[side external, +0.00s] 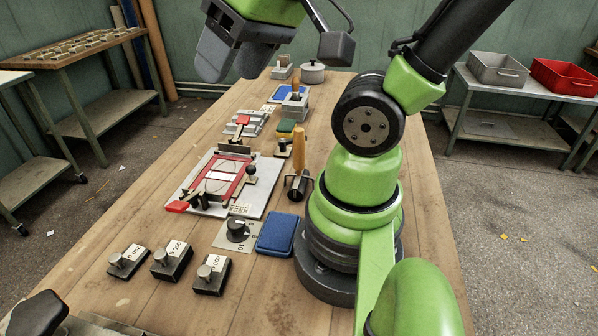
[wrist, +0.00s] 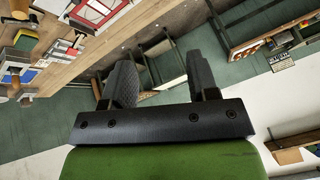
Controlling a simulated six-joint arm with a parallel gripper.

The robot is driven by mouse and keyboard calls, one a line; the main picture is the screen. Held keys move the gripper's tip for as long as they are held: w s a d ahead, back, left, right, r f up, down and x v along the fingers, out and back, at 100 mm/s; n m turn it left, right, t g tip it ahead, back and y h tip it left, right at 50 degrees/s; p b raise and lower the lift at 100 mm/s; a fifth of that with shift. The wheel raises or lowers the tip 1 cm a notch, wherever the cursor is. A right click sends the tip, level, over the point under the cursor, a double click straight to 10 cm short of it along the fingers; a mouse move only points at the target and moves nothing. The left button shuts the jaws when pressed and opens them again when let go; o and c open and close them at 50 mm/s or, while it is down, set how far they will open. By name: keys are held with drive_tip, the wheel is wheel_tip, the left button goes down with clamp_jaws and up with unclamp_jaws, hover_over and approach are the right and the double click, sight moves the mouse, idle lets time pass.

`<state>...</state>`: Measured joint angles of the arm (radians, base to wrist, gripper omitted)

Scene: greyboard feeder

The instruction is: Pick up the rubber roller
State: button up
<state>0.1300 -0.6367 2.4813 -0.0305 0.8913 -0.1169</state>
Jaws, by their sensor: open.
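The rubber roller (side external: 298,186) is a dark cylinder on the wooden table, just left of my arm's base in the side external view. An upright wooden handle (side external: 299,148) shows directly above it. My gripper (side external: 230,72) is high above the far part of the table, well apart from the roller. In the wrist view my gripper (wrist: 160,62) has its two dark fingers spread with nothing between them. I cannot make out the roller in the wrist view.
A plate with a red frame (side external: 222,178) lies left of the roller. A blue pad (side external: 275,234), a dial (side external: 238,229) and several weight-like blocks (side external: 172,259) are nearer the camera. Small tools and a lidded pot (side external: 312,72) stand farther back. Bare tabletop (side external: 425,200) lies right of my base.

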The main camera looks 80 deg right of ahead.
drive_tip(key=d+f+g+h, duration=0.2)
drive_tip(key=d+f+g, duration=0.25)
drive_tip(key=d, duration=0.55)
drive_tip(key=g+y, duration=0.1)
drive_tip(key=g, duration=0.1)
hover_over(299, 129)
drive_tip(key=f, duration=0.5)
drive_tip(key=shift+a, duration=0.25)
drive_tip(key=shift+d+f, duration=0.1)
drive_tip(key=shift+f, duration=0.3)
drive_tip(key=shift+d+f, duration=0.2)
drive_tip(key=shift+f, duration=4.45)
clamp_jaws()
